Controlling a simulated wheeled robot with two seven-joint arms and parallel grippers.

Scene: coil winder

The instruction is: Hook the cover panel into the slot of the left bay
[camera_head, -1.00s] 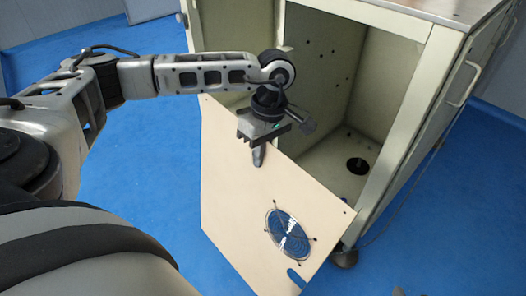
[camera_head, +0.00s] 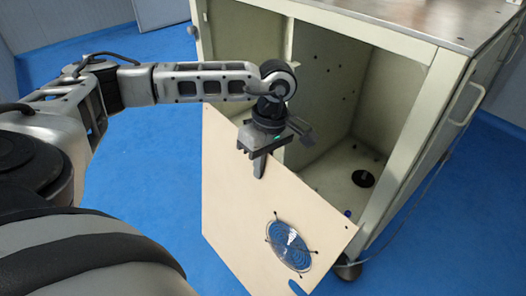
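The cover panel (camera_head: 237,205) is a flat beige sheet with a round grille-covered opening (camera_head: 288,246) and a notch at its lower edge. It hangs tilted in front of the cabinet (camera_head: 402,110). My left gripper (camera_head: 259,168) is at the panel's upper edge, with one finger on the near face; the other finger is hidden, and the gripper appears shut on the panel. The open left bay (camera_head: 243,45) is behind my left arm, its lower part hidden by the panel. I cannot make out the slot. My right gripper is not in view.
The open right bay (camera_head: 338,190) has a black round fitting (camera_head: 363,178) on its floor. The cabinet's side has a handle (camera_head: 466,105), and a dark caster (camera_head: 349,270) stands below. Blue floor (camera_head: 140,180) is clear to the left.

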